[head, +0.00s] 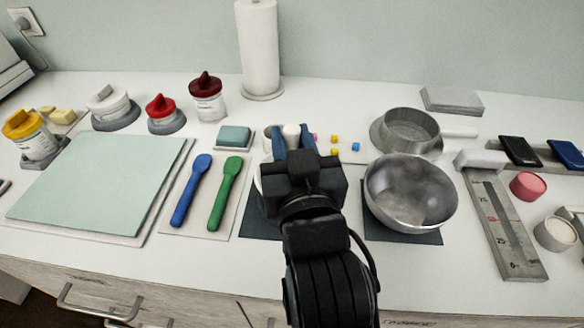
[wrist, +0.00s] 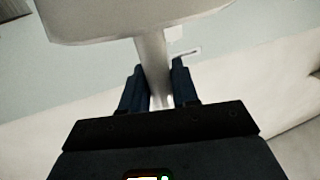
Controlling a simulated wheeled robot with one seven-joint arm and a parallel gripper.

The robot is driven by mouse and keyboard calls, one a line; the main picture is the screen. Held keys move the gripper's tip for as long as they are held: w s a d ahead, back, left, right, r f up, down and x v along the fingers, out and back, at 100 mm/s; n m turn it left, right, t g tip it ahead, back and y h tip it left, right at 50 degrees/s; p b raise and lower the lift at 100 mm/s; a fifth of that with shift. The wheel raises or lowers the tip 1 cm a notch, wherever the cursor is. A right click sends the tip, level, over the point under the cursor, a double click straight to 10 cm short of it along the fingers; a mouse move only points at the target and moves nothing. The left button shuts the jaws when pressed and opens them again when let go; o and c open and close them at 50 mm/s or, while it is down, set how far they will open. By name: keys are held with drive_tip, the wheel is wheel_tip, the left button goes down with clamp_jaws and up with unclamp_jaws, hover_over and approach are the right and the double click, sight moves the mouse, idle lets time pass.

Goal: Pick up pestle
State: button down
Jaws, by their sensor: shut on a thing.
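My gripper (head: 292,140) is over the middle of the counter, its blue fingers shut on the pestle. The pestle's pale rounded top (head: 291,130) shows between the fingers in the head view. In the wrist view the pestle's pale shaft (wrist: 154,62) runs between the two fingers (wrist: 156,88). A wide pale shape (wrist: 140,14) lies at the far end of the shaft; I cannot tell whether it is part of the pestle. The pestle's lower part is hidden by my gripper in the head view.
A dark mat (head: 258,222) lies partly under my arm. A metal bowl (head: 410,192) stands close on the right, with a round pan (head: 409,130) behind it. Blue (head: 190,192) and green (head: 224,194) spatulas lie left. A paper roll (head: 258,50) stands behind.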

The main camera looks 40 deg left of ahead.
sight(293, 127)
drive_tip(key=shift+r, duration=0.1)
drive_tip(key=shift+r, duration=0.45)
wheel_tip(293, 127, up, 3)
drive_tip(key=shift+f, duration=0.15)
drive_tip(key=w+d+r+b, duration=0.1)
drive_tip(key=w+d+r, duration=0.2)
drive_tip(key=d+r, duration=0.4)
drive_tip(key=d, duration=0.4)
drive_tip(key=shift+w+d, duration=0.15)
drive_tip(key=shift+r, duration=0.1)
